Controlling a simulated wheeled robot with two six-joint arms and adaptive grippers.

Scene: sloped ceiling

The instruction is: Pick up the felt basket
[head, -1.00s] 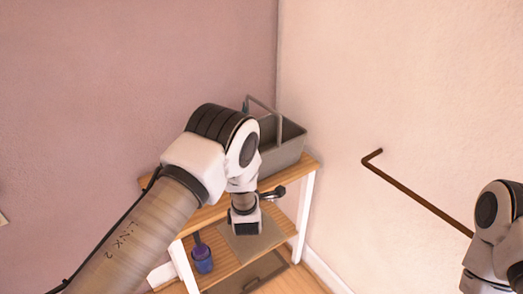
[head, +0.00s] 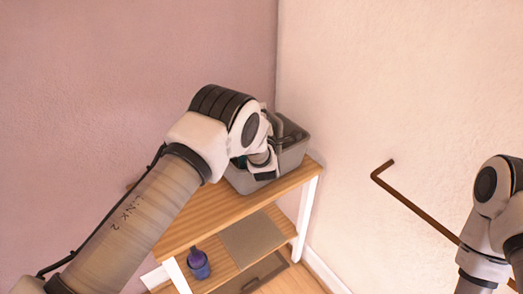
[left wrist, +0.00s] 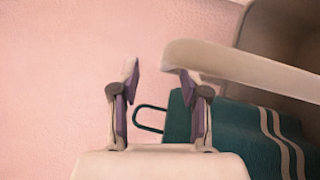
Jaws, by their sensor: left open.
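The grey felt basket (head: 292,158) stands on the top shelf, in the corner by the walls, with its handle raised. In the head view my left arm covers part of it. My left gripper (left wrist: 159,82) is open in the left wrist view, with nothing between its fingertips. The basket's pale curved handle (left wrist: 260,68) comes in from the right, and its left end is beside the right fingertip; I cannot tell if they touch. In the head view the left fingertips are hidden at the basket. My right gripper is not in view.
A teal item with white stripes and a dark loop (left wrist: 240,135) shows at the basket. The wooden shelf top (head: 195,222) has free room at its left. A purple-blue object (head: 198,264) stands on the lower shelf. A brown rail (head: 415,205) is on the right wall.

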